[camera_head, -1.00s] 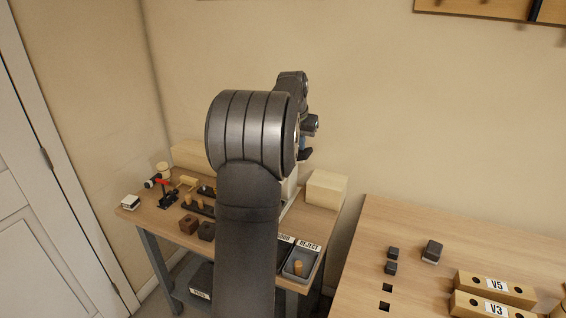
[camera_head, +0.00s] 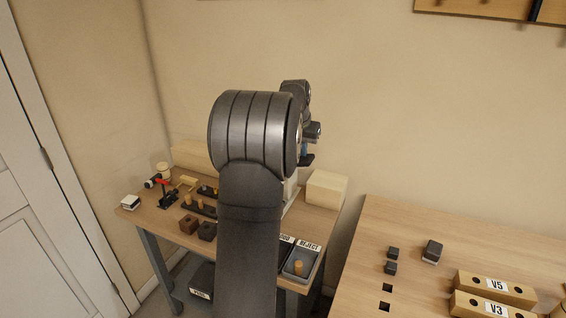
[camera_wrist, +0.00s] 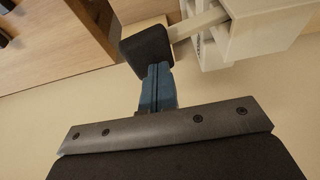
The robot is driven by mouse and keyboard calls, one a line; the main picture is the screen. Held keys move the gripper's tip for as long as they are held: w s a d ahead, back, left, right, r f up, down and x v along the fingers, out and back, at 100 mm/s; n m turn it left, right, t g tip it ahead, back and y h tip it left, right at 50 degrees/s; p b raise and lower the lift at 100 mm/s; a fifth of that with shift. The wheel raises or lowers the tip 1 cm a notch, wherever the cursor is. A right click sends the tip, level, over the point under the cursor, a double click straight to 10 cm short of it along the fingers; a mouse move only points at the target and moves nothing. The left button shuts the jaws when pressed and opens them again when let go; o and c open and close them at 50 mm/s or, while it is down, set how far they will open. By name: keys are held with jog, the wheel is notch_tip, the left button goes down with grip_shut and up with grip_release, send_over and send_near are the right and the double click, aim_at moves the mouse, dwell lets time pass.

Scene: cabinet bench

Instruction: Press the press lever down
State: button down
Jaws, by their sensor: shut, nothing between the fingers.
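The press lever shows in the wrist view as a pale bar (camera_wrist: 200,23) with a dark block-shaped grip (camera_wrist: 146,46) at its end. The bar runs into the white press frame (camera_wrist: 243,32). My gripper (camera_wrist: 157,70) has its blue fingers shut and empty, with the tips right at the dark grip. They overlap it in the picture; whether they touch it I cannot tell. In the head view, my gripper (camera_head: 305,152) shows small beside my arm, and the arm hides most of the press.
The bench holds a red-handled device (camera_head: 166,187), brown blocks (camera_head: 189,224), a pale box (camera_head: 326,189) and a grey REJECT bin (camera_head: 299,265) with a peg in it. A second table (camera_head: 460,240) with labelled blocks stands at the right.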

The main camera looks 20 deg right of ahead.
jog(key=shift+s+d+f, duration=0.1)
jog(key=shift+f, duration=0.45)
jog(key=shift+s+d+f, duration=0.1)
jog(key=shift+f, duration=0.55)
jog(key=shift+s+f, duration=0.1)
jog(key=shift+f, duration=0.15)
jog(key=shift+w+a+r, duration=0.15)
jog(key=shift+w+r, duration=0.05)
jog(key=shift+r, duration=1.25)
jog(key=shift+w+a+r, duration=0.2)
jog(key=shift+r, duration=1.2)
jog(key=shift+w+a+r, duration=0.15)
jog(key=shift+w+r, duration=0.05)
jog(key=shift+r, duration=1.25)
